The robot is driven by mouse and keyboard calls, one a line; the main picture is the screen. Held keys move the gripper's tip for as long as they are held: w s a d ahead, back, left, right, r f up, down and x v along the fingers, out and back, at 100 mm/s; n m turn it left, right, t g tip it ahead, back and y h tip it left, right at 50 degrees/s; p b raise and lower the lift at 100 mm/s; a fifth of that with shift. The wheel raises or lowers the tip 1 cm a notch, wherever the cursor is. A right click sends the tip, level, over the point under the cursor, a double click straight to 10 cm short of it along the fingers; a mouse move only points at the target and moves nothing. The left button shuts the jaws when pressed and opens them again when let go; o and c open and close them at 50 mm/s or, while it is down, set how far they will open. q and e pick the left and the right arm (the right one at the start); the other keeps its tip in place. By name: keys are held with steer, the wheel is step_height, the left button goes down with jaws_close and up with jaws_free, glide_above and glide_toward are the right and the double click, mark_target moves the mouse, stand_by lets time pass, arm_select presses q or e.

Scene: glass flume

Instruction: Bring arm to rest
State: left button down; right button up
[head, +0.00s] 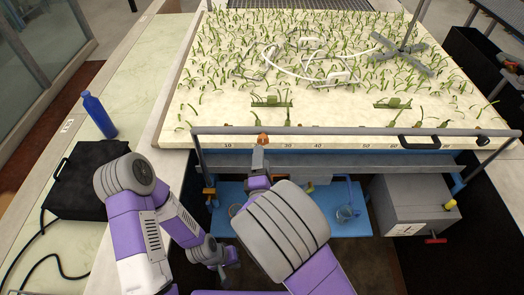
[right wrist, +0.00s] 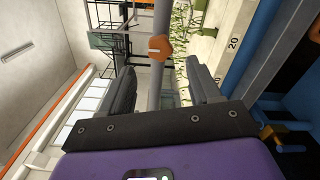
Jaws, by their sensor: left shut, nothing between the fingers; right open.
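My left gripper (head: 226,260), at the end of the folded purple and grey left arm, is low in front of the bench and is shut and empty. My right gripper (head: 260,160) reaches up to the front rail (head: 350,131) of the planted bed. In the right wrist view the right gripper (right wrist: 162,85) is open. The grey rail (right wrist: 161,20) and an orange knob (right wrist: 159,48) show in the gap between its fingers, seemingly beyond the tips. The knob also shows in the head view (head: 262,139). My right forearm hides part of the shelf below.
The planted bed (head: 225,140) lies behind the rail, with a white looped frame (head: 290,70) on it. A blue bottle (head: 99,115) and a black case (head: 85,180) stand on the left counter. A blue shelf (head: 345,228) and a grey box (head: 405,200) are below the bed.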

steer(key=shift+s, duration=0.85)
steer(key=s+d+f+m+g+b, duration=0.1)
steer(key=d+f+m+g+b, duration=0.15)
steer(key=f, duration=0.65)
steer(key=s+d+f+m+g+b, duration=0.1)
steer(key=d+f+m+g, duration=0.25)
steer(key=f, duration=0.45)
steer(key=s+d+f+m+g+b, duration=0.1)
steer(key=d+f+m+g, duration=0.25)
steer(key=f, duration=0.55)
steer(key=s+f+m+g+y+b, duration=0.4)
steer(key=s+f+m+g, duration=0.4)
steer(key=s+f+m, duration=0.6)
steer(key=shift+s+d+f+b, duration=0.2)
steer(key=shift+s+f+b, duration=0.4)
steer(key=shift+s, duration=0.2)
steer(key=shift+c, duration=0.4)
